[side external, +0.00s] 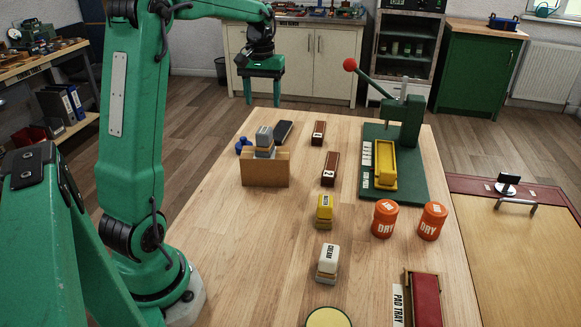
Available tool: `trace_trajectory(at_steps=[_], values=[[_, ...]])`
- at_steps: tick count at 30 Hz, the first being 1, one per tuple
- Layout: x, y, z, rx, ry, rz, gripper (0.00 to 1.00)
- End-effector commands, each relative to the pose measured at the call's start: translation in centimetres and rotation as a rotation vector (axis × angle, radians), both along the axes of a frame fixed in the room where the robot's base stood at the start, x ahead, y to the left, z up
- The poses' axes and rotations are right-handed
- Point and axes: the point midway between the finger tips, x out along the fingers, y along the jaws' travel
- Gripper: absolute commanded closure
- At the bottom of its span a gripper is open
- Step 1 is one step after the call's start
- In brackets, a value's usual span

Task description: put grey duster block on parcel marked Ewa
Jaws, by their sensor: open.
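The grey duster block (264,138) is upright at the brown cardboard parcel (265,173), at the table's left side. Its lower part overlaps the parcel's top edge; I cannot tell whether it rests on the parcel or stands in or behind it. No name can be read on the parcel, so I cannot tell whether it is the one marked Ewa. My gripper (262,99) points down with its green fingers apart and empty. In the picture it is above the block, near the table's far edge, apart from both things.
Beside the parcel are a blue object (243,145) and a dark block (284,132). Numbered brown blocks, a yellow block (324,210), a cream block (327,262) and orange tins (385,218) stand to the right. A green lever press (395,150) rises at right.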

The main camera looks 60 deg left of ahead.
Motion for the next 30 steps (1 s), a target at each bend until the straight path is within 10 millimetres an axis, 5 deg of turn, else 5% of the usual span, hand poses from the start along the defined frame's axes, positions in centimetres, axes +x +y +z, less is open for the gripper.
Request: trace_trajectory(at_steps=[7, 14, 30], values=[[-0.4, -2.3, 1.1, 0.018, -0.028, -0.052, 0.42], [-1.9, -7.5, 2.8, 0.056, -0.094, -0.173, 0.42], [-9.3, -19.2, 3.6, 0.143, -0.293, -0.509, 0.42]])
